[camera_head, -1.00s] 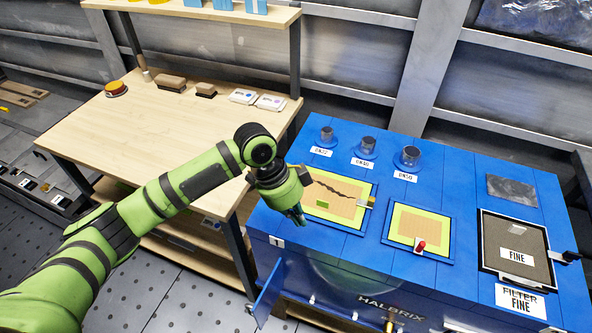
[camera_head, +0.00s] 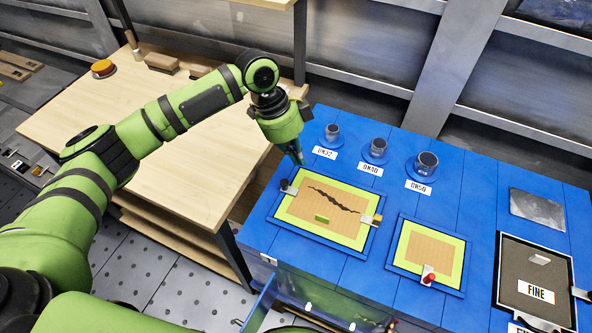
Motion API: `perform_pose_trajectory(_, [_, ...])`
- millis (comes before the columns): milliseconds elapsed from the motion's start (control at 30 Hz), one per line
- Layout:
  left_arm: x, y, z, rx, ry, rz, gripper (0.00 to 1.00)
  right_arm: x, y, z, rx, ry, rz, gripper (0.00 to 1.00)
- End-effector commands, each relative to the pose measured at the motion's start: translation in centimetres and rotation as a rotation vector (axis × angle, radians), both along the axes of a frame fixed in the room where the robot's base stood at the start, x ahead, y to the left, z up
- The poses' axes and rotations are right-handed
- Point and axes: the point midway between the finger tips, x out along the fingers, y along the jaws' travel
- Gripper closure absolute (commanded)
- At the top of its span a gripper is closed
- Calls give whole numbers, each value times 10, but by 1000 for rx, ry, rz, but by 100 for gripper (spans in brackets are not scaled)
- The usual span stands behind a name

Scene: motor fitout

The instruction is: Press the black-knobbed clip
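The clip with a black knob (camera_head: 287,187) sits at the left edge of the larger framed panel (camera_head: 300,207), which has a lime border and a cracked tan middle. My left gripper (camera_head: 297,160) points down just above and behind this clip, near the panel's back left corner. Its fingers look narrow and together, with nothing visible between them. It appears apart from the knob. A clip with a yellow knob (camera_head: 377,218) is at the same panel's right edge. My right gripper is not in view.
A smaller framed panel (camera_head: 430,250) with a red-knobbed clip (camera_head: 429,277) lies to the right. Round fittings labelled DN32 (camera_head: 332,132), DN40 (camera_head: 377,148) and DN50 (camera_head: 426,162) stand behind. A FINE filter (camera_head: 530,270) is at far right. A wooden bench (camera_head: 180,170) stands left.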

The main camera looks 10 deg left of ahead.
Motion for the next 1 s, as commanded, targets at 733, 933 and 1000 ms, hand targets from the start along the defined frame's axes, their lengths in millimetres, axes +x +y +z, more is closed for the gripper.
perform_pose_trajectory(733, [-2,-29,-80,0,5,-1,100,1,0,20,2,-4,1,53])
perform_pose_trajectory(933, [0,-11,-91,3,0,4,100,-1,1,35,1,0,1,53])
perform_pose_trajectory(1000, [0,-4,-92,2,0,4,100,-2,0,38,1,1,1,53])
